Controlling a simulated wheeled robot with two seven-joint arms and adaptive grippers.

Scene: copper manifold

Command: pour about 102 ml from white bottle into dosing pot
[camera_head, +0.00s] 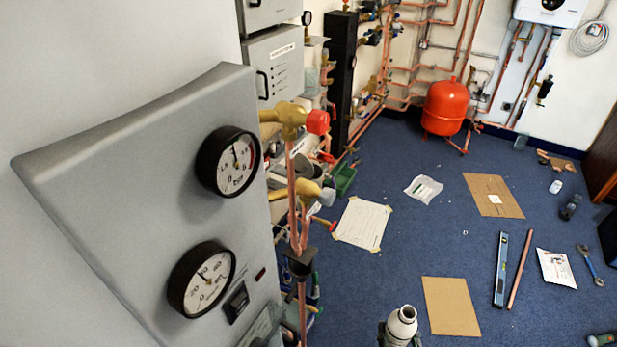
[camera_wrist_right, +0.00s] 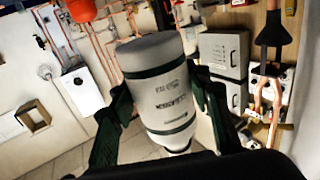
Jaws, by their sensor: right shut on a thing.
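The white bottle (camera_head: 402,325) is at the bottom edge of the head view, its open neck facing up toward the camera. My right gripper is shut on its body, with a dark finger on each side, and most of the gripper is cut off there. In the right wrist view the bottle (camera_wrist_right: 162,90) sits between the two dark green fingers of my right gripper (camera_wrist_right: 160,105); its neck points to the picture's bottom, and the surroundings appear inverted. I cannot pick out the dosing pot for certain in either view. My left gripper is not in view.
A grey panel with two gauges (camera_head: 120,180) fills the left of the head view. Copper pipes and brass valves (camera_head: 290,120) stand beside it. Cardboard sheets (camera_head: 452,307), a spirit level (camera_head: 500,270) and a red vessel (camera_head: 446,105) are on the blue floor.

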